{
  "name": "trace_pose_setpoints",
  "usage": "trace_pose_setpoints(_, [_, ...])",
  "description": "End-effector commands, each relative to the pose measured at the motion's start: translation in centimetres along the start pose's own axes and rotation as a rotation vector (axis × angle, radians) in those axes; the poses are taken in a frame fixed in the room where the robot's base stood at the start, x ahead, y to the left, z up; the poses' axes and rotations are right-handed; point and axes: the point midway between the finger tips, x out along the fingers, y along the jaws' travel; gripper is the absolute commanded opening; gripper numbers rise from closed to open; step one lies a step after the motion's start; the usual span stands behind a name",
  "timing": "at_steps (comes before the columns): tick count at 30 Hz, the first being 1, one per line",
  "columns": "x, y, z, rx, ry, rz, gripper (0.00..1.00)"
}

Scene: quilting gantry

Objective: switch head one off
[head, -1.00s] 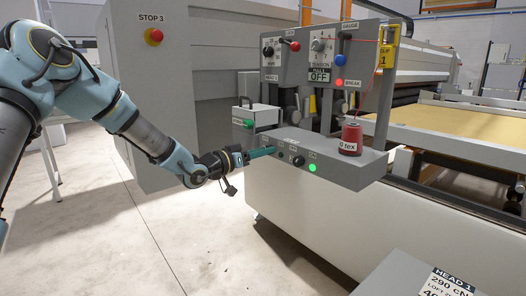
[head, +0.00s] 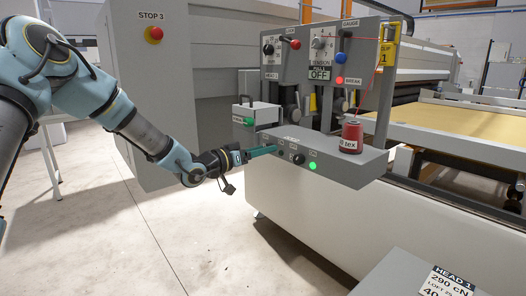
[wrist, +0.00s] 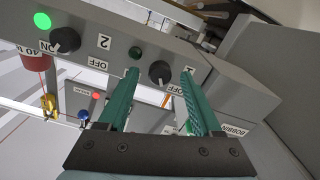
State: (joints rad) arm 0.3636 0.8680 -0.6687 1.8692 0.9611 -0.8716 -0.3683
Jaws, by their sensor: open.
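The switch box (head: 345,171) is a grey ledge on the machine's front. In the wrist view, head one's black knob (wrist: 160,72) lies between my fingertips, by an OFF label and a plate marked 1. A dark, unlit lamp (wrist: 134,52) is beside it. My gripper (wrist: 160,92) is open, with green fingers on both sides of the knob; I cannot tell whether they touch it. In the head view my gripper (head: 264,151) reaches the box's left end and hides that knob. Head two's knob (wrist: 67,40) is farther left in the wrist view.
A lit green lamp (head: 313,166) is beside head two's knob. A red thread cone (head: 351,137) stands on the ledge. Above are a panel with an OFF sign (head: 320,74) and a red BREAK light (head: 339,80). A small bobbin box (head: 258,113) stands behind. The floor at front left is clear.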

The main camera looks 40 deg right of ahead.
Motion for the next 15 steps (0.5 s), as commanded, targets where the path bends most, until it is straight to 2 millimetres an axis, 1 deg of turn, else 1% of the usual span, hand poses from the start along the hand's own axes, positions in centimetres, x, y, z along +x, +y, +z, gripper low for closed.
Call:
trace_pose_setpoints(5, [-2.9, -0.2, 0.2, 0.001, -0.001, -0.004, 0.66])
trace_pose_setpoints(9, [-5.8, -0.2, 0.3, 0.001, -0.001, -0.004, 0.66])
trace_pose_setpoints(12, [-7.6, -0.1, 0.2, 0.000, -0.001, -0.003, 0.66])
trace_pose_setpoints(15, [-9.0, -0.1, 0.2, 0.000, -0.001, -0.002, 0.66])
